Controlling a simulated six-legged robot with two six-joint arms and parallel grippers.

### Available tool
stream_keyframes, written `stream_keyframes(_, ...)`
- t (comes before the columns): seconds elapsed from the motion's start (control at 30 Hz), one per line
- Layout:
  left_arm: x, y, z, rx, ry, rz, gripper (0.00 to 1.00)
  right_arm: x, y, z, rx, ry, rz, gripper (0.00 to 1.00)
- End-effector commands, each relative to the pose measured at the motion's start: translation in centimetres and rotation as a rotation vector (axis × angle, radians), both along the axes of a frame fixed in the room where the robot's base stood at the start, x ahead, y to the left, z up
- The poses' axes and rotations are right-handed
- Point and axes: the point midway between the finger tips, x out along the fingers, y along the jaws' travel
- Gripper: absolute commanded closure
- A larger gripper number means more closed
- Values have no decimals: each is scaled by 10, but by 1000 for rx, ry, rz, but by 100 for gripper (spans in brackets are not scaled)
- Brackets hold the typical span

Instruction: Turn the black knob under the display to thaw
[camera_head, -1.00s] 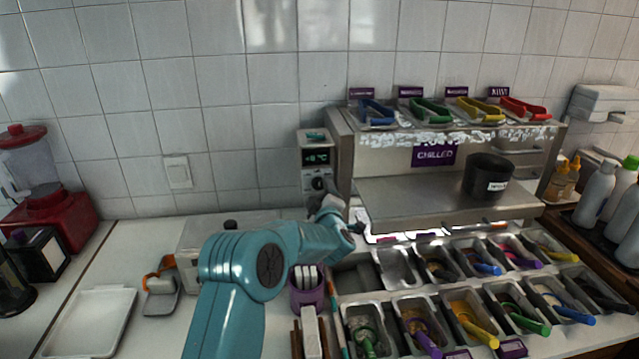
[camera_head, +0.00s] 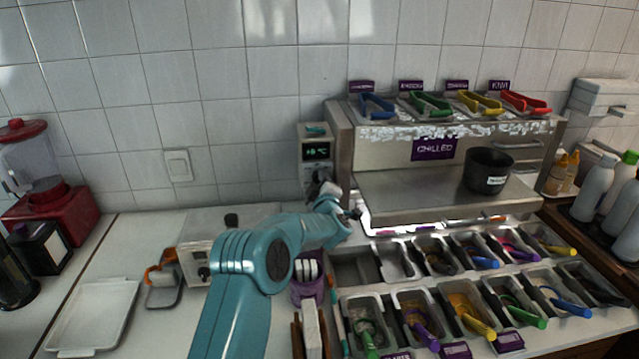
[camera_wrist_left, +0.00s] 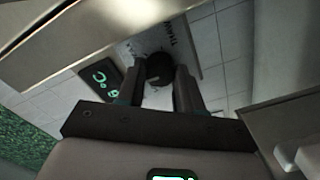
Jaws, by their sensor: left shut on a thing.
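The black knob (camera_wrist_left: 158,66) sits on a pale control panel below the small display (camera_head: 317,151) with green characters. The display also shows in the left wrist view (camera_wrist_left: 101,78), tilted. My left gripper (camera_wrist_left: 160,84) has its two dark fingers on either side of the knob and is shut on it. In the head view my left gripper (camera_head: 320,184) reaches the panel and hides most of the knob. My right gripper is not in view.
The chilled cabinet (camera_head: 384,152) stands right beside the panel, with a steel shelf (camera_head: 410,199) and a black pot (camera_head: 487,170). Topping pans with colored handles fill the counter below. A purple cup (camera_head: 307,289) stands under my arm. A white tray (camera_head: 62,339) lies at the left.

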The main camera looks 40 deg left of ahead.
Motion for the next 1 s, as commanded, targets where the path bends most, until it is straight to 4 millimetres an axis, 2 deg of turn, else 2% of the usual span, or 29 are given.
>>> stream_keyframes(0.43, 0, 0, -1, 150, 191, 0, 95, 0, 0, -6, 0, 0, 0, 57)
stream_keyframes(1.0, 0, 0, -1, 357, 448, 0, 95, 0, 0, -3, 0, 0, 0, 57)
